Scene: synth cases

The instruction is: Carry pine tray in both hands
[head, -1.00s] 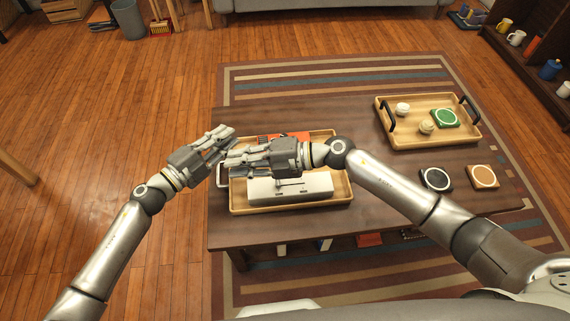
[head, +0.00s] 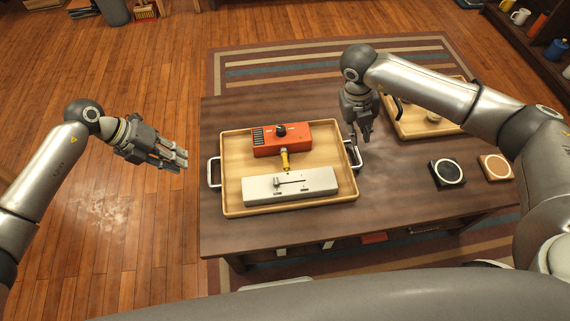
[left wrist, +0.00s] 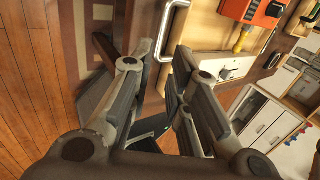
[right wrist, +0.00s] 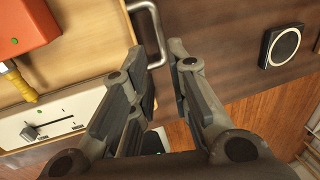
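A light wooden tray (head: 236,206) with silver handles lies on the dark table. It carries an orange box (head: 270,143) with a black knob, a yellow piece (head: 285,160) and a white slider box (head: 300,186). My left gripper (head: 181,161) is open and empty, left of the tray's left handle (head: 212,172) and apart from it. That handle also shows in the left wrist view (left wrist: 222,66). My right gripper (head: 363,138) is open, pointing down at the right handle (head: 357,158). In the right wrist view this handle (right wrist: 160,40) is between the fingertips; contact is unclear.
A second wooden tray (head: 408,131) with dark handles stands at the table's right, partly hidden by my right arm. A black coaster (head: 447,173) and a tan coaster (head: 495,168) lie in front of it. The table (head: 300,228) is bare in front of the silver-handled tray.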

